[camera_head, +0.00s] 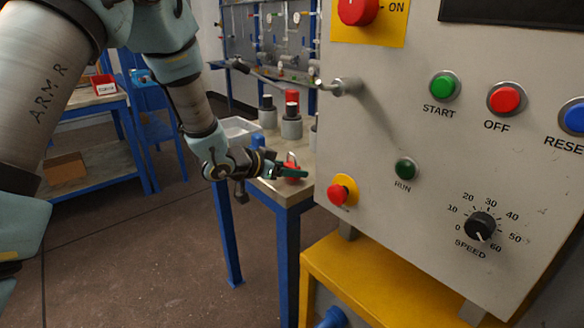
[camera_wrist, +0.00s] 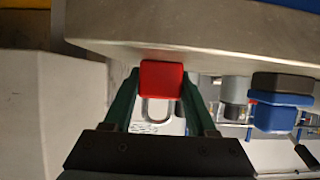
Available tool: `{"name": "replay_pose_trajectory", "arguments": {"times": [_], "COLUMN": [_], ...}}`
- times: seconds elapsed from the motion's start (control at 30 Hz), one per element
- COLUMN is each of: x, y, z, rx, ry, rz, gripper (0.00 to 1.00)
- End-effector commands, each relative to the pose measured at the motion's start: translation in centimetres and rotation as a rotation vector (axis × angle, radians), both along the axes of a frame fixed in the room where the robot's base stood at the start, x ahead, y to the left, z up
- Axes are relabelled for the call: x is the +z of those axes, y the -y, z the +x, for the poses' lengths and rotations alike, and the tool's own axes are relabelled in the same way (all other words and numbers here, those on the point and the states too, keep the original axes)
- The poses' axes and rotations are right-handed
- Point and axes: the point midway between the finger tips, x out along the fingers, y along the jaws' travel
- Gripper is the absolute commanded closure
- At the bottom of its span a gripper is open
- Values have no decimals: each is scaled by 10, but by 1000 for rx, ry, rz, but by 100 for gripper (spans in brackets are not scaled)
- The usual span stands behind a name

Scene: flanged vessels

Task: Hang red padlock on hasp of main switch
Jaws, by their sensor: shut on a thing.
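The red padlock (camera_wrist: 161,80) is held between the two green fingers of my gripper (camera_wrist: 161,92) in the wrist view. Its body faces the top of the picture and its metal shackle (camera_wrist: 145,112) points down toward the palm. In the head view my gripper (camera_head: 284,170) is at the bench's near end, left of the control panel, with the padlock (camera_head: 292,172) at its fingertips. Whether the padlock touches the bench top cannot be told. The main switch, a red knob (camera_head: 357,9) on a yellow plate marked ON, is cut by the top edge. I cannot make out its hasp.
The grey control panel (camera_head: 440,150) fills the right, with an emergency button (camera_head: 338,194) and a grey rod end (camera_head: 347,87) sticking out at its left side. Grey flanged vessels (camera_head: 291,125) stand on the bench behind my gripper. Floor at lower left is clear.

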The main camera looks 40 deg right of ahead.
Motion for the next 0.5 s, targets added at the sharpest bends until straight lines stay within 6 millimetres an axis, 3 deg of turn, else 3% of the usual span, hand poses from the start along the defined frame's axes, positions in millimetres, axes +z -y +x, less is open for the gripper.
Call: {"name": "replay_pose_trajectory", "arguments": {"times": [0.5], "x": [32], "y": [0], "z": [1], "rx": [1], "ry": [0], "rz": [-1], "gripper": [98]}}
